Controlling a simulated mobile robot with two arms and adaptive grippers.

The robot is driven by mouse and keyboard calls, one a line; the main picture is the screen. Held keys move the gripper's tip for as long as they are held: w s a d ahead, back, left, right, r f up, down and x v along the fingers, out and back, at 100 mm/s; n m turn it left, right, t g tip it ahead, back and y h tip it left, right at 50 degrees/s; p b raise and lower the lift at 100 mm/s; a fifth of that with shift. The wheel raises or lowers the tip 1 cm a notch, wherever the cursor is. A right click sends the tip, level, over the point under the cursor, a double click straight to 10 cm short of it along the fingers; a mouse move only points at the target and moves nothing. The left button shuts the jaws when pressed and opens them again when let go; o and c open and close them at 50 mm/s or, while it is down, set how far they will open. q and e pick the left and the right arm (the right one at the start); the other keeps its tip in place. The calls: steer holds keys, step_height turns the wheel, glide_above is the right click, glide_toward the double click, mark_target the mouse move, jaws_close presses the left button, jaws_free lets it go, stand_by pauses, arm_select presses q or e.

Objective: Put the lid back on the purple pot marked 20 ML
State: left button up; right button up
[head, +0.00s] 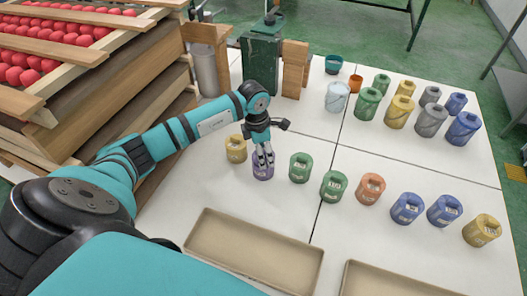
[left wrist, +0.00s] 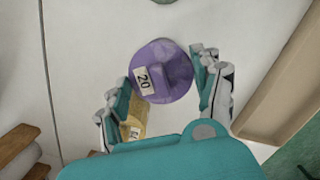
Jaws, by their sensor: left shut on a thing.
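The purple pot (head: 263,173) stands upright on the white table, in the front row between a yellow pot and a green pot. My left gripper (head: 263,156) points down right over its top. In the left wrist view, a purple lid (left wrist: 178,68) with a raised block and a label reading 20 lies between the two fingers of my left gripper (left wrist: 165,90). The gripper is shut on the lid. The lid hides the pot below it, and I cannot tell whether it rests fully on the rim. My right gripper is out of view.
Several more pots continue the row. Two beige trays (head: 255,252) lie in front. A dark green canister (head: 262,58) and wooden blocks stand behind.

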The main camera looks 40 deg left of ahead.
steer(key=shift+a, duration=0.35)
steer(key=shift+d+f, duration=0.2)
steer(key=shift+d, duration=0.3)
arm_select(q)
steer(key=shift+f+b, duration=0.15)
steer(key=shift+b, duration=0.35)
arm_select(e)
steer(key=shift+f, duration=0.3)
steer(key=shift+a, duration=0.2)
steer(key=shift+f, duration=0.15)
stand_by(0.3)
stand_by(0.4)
arm_select(q)
steer(key=o, duration=1)
